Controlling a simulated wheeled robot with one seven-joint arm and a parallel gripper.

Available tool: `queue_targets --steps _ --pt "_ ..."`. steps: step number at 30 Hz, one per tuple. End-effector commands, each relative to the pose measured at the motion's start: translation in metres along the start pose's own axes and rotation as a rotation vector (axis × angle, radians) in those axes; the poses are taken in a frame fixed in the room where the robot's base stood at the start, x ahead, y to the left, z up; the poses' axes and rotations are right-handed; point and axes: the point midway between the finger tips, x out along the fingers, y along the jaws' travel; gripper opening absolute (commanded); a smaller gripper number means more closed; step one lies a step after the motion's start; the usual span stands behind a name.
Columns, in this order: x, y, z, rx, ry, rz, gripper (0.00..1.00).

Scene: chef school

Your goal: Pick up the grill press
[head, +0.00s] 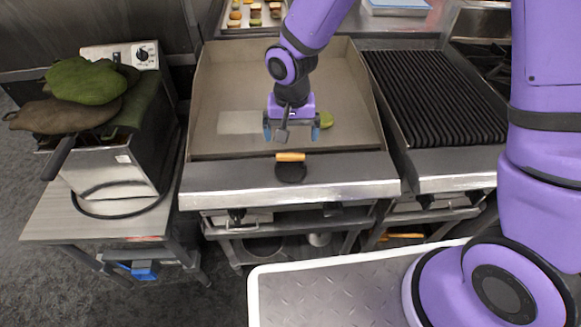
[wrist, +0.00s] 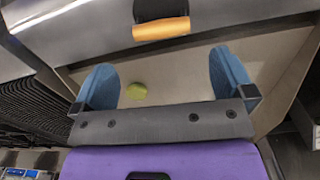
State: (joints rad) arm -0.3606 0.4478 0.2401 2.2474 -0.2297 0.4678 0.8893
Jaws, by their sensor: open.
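The grill press (head: 290,174) is dark and rounded with a light wooden handle. It sits at the front edge of the flat griddle (head: 222,75), by the steel front ledge. In the wrist view its wooden handle (wrist: 161,29) and dark body show at the top, beyond my fingertips. My gripper (head: 291,131) is open and empty, with blue fingers spread. It appears over the griddle, behind the press in the head view, and apart from it. In the wrist view the gripper's fingers (wrist: 164,68) have nothing between them at their tips.
A small green round item (head: 326,119) lies on the griddle near the right finger. A ridged grill (head: 435,95) stands to the right. A steel appliance (head: 125,165) topped with green and brown cloth-like items (head: 85,82) stands left. A food tray (head: 235,27) is behind.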

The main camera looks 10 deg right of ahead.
Motion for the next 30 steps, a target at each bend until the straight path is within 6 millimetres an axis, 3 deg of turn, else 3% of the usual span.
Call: queue_targets --steps 9,16,24,30 --pt "0.043 0.000 0.001 -0.001 -0.002 0.002 1.00" --pt "0.057 0.000 0.001 -0.001 -0.002 0.002 1.00" --pt "0.091 -0.002 0.001 -0.002 -0.002 0.002 1.00" --pt "0.102 -0.002 0.001 0.000 0.000 0.000 1.00"
